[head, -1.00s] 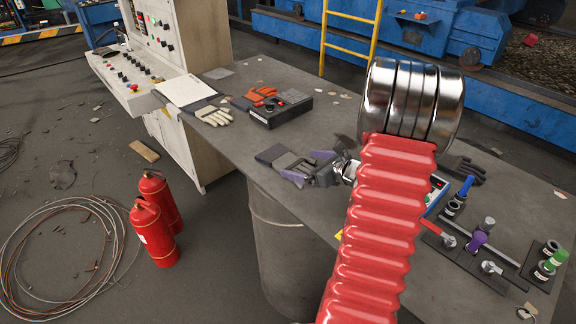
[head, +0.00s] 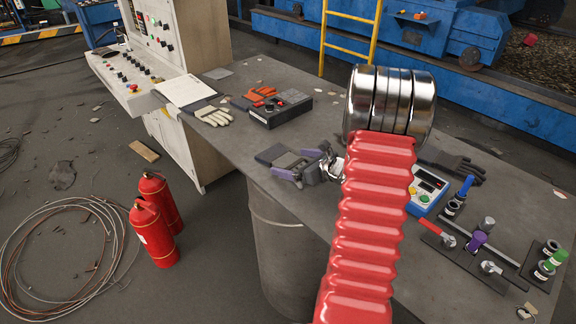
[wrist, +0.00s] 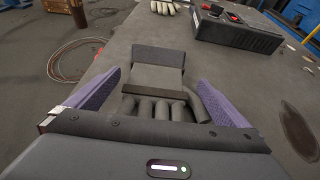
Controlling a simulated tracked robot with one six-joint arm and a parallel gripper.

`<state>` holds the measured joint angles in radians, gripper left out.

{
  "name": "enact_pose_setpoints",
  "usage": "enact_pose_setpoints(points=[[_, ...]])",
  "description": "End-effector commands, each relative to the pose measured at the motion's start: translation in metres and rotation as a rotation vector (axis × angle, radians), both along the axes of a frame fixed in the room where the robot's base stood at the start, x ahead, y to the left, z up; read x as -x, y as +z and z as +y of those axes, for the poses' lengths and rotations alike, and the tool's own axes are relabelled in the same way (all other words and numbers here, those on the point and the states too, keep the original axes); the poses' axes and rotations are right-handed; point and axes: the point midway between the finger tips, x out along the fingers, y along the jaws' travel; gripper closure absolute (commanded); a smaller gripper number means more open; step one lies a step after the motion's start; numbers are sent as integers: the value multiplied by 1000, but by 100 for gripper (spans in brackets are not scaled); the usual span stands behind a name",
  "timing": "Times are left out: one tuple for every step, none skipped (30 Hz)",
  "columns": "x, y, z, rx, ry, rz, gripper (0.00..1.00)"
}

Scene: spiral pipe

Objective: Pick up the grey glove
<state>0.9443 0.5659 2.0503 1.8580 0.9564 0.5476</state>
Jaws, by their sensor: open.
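The grey glove (wrist: 158,75) lies flat on the table, cuff away from me and fingers toward my wrist in the wrist view. It also shows in the head view (head: 279,156), partly covered by my gripper. My gripper (head: 296,165) is open, with purple fingers. In the wrist view its fingers (wrist: 160,80) stand on either side of the glove, with visible gaps to the cuff. A dark strap crosses the glove's middle. The glove's finger ends are partly hidden by the gripper body, and I cannot tell the fingers' height above the table.
A black control box (head: 279,108) and a white glove (head: 213,116) lie farther back on the table (head: 330,100). A dark glove (head: 458,165), a meter (head: 428,190) and valve parts (head: 480,240) lie to the right. Fire extinguishers (head: 155,235) stand on the floor at left.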

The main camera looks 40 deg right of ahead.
Motion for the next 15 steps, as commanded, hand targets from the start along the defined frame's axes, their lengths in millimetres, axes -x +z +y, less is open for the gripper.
enact_pose_setpoints(points=[[0,0,0,0,0,0,0],[0,0,0,0,0,0,0],[0,0,0,0,0,0,1],[0,0,0,0,0,0,4],[0,0,0,0,0,0,6],[0,0,0,0,0,0,8],[0,0,0,0,0,0,11],[0,0,0,0,0,0,13],[0,0,0,0,0,0,15],[0,0,0,0,0,0,18],[0,0,0,0,0,0,20],[0,0,0,0,1,0,22],[0,0,0,0,1,0,25],[0,0,0,0,1,0,27],[0,0,0,0,1,0,30]])
